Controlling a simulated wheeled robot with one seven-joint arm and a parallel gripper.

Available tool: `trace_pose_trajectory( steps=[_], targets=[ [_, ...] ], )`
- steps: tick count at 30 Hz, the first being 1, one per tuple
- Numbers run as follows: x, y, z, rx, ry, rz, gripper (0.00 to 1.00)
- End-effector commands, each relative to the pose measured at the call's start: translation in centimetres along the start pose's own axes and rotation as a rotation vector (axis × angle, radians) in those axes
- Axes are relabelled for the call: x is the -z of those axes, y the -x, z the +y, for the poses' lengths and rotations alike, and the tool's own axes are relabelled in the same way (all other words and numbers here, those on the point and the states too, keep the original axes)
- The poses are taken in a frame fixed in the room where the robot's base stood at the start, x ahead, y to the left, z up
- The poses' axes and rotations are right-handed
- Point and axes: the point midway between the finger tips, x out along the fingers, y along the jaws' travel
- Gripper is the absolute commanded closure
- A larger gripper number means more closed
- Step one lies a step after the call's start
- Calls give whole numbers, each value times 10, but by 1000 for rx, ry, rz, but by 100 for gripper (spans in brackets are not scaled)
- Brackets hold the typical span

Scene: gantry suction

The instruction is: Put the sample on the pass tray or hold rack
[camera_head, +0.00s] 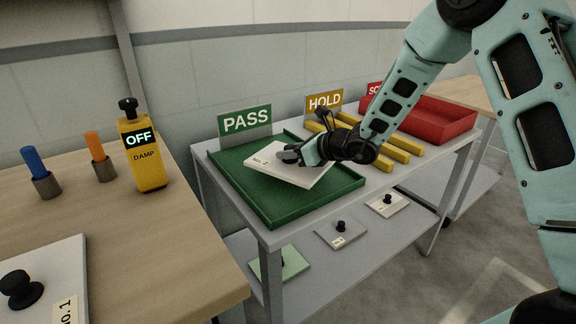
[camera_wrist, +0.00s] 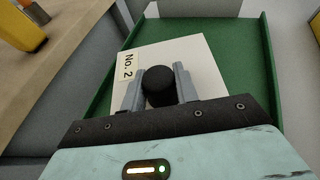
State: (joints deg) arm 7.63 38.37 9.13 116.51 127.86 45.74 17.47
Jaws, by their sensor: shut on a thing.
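The sample, a flat white plate marked No. 2 (camera_head: 290,170), is over the green pass tray (camera_head: 270,208) beside the PASS sign (camera_head: 246,121). My gripper (camera_head: 300,155) is shut on the plate's round black knob (camera_wrist: 158,84), with one finger on each side in the wrist view. The plate (camera_wrist: 200,58) looks slightly tilted; I cannot tell whether it touches the tray floor. The yellow hold rack (camera_head: 392,150), with parallel bars, is to the right behind my arm, by the HOLD sign (camera_head: 324,103).
A red bin (camera_head: 440,118) stands right of the rack under a partly hidden sign. Several knobbed plates lie on the lower shelf (camera_head: 300,262). The wooden table (camera_head: 130,215) at left holds a yellow DAMP device reading OFF (camera_head: 146,172), blue and orange handles, and plate No. 1 (camera_head: 50,270).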

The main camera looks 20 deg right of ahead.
Motion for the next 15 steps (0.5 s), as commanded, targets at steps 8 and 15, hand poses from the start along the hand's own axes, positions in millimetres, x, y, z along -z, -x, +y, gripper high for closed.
trace_pose_trajectory(
  steps=[8,15],
  targets=[
    [30,-13,0,-1,-2,0,100],
    [35,-15,0,1,1,-3,100]
  ],
)
